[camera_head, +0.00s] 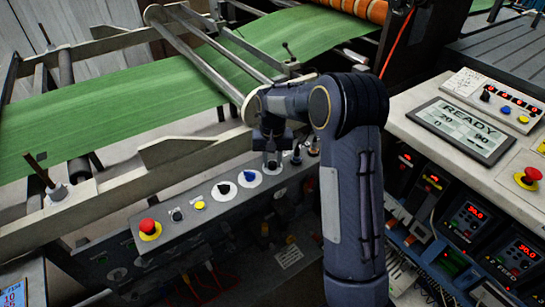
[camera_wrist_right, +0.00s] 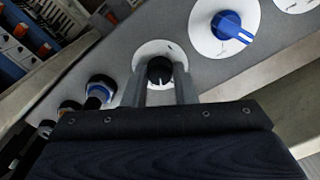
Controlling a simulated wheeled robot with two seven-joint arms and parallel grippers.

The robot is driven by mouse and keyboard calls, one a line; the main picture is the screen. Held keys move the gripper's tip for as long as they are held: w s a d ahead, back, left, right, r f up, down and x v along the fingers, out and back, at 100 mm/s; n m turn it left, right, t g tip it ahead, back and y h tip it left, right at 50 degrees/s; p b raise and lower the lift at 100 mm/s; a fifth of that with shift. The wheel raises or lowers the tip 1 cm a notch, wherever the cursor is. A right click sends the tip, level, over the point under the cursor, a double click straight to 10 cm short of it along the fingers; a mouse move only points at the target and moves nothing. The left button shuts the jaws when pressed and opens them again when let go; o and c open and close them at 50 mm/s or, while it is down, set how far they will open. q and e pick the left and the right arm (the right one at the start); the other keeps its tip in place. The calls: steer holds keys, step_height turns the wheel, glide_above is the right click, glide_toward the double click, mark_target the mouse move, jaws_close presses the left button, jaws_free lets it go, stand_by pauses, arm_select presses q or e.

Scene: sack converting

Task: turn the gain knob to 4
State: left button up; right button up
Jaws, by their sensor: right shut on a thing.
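A black knob (camera_wrist_right: 160,70) with a white pointer line sits on a round white dial (camera_wrist_right: 150,48) in the right wrist view. My right gripper (camera_wrist_right: 160,88) is shut on this knob, one finger on each side. The pointer line faces the gripper side of the picture. The dial's numbers and any gain label are too small to read. In the head view my right gripper (camera_head: 271,158) reaches down onto the panel's rightmost white dial, and its fingers hide most of the knob. My left gripper is not in view.
A blue knob (camera_wrist_right: 228,25) on its own white dial is beside the held knob. The sloping panel (camera_head: 186,226) also carries a red stop button (camera_head: 148,227) and a yellow button (camera_head: 200,205). A green web (camera_head: 110,100) runs behind. A control console (camera_head: 410,130) stands right of my arm.

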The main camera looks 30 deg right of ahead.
mark_target(273, 163)
steer(key=m+p, duration=0.1)
steer(key=m, duration=0.4)
steer(key=shift+m, duration=0.4)
stand_by(0.3)
steer(key=o, duration=1)
step_height(273, 163, up, 8)
steer(key=shift+f+p, duration=0.1)
steer(key=shift+p, duration=0.2)
